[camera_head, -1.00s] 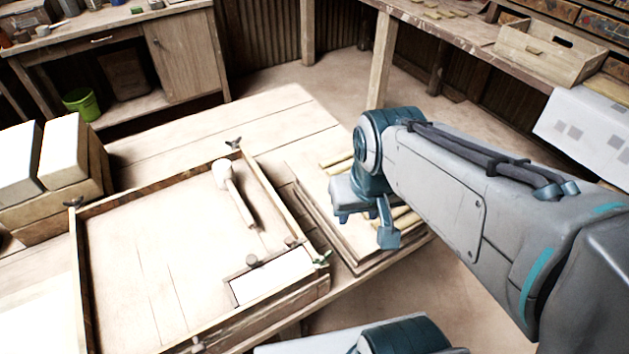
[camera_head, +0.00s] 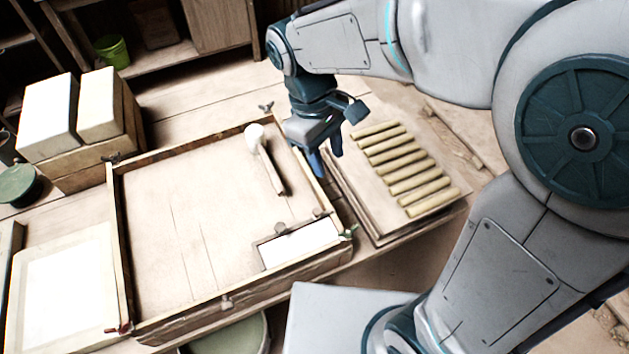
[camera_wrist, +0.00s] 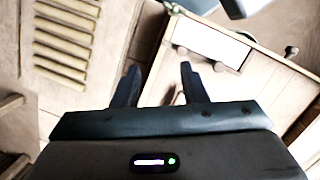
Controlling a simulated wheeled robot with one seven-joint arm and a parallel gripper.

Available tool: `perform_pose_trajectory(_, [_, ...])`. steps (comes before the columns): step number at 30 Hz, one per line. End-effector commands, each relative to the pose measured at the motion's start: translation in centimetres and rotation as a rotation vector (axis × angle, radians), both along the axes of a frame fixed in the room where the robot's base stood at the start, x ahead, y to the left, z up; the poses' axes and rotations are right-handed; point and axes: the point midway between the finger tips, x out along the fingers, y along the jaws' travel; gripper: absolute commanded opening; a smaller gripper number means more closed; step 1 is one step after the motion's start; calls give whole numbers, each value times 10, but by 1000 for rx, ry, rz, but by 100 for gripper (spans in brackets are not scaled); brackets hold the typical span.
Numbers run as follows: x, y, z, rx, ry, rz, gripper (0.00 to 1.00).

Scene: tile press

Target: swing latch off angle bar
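The wooden press frame (camera_head: 180,153) lies on the bench with small latches or wing pieces at its corners. At the near right inside corner, an angled bar (camera_head: 266,240) with small knobs borders a white plate (camera_head: 300,243); the plate also shows in the wrist view (camera_wrist: 212,42). I cannot tell which latch bears on the bar. My gripper (camera_head: 327,163) is open and empty, fingers down, above the frame's right side; its fingers show apart in the wrist view (camera_wrist: 159,72).
A wooden mallet (camera_head: 265,160) lies inside the frame. A board with several tan strips (camera_head: 400,168) is to the right of the frame. White blocks (camera_head: 47,115) stand at the left. A green tub (camera_head: 230,336) is below the front edge.

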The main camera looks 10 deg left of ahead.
Motion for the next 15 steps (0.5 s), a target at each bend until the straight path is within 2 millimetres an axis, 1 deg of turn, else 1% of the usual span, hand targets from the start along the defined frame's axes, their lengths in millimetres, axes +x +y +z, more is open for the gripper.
perform_pose_trajectory(1, [-2,19,1,-30,27,79,39])
perform_pose_trajectory(3, [-6,38,-1,-63,54,162,39])
perform_pose_trajectory(6, [-10,58,-3,-101,81,252,39])
perform_pose_trajectory(9, [-14,69,-5,-124,98,304,39])
perform_pose_trajectory(11, [-15,72,-7,-132,103,321,39])
perform_pose_trajectory(15, [-17,70,-17,-139,109,331,39])
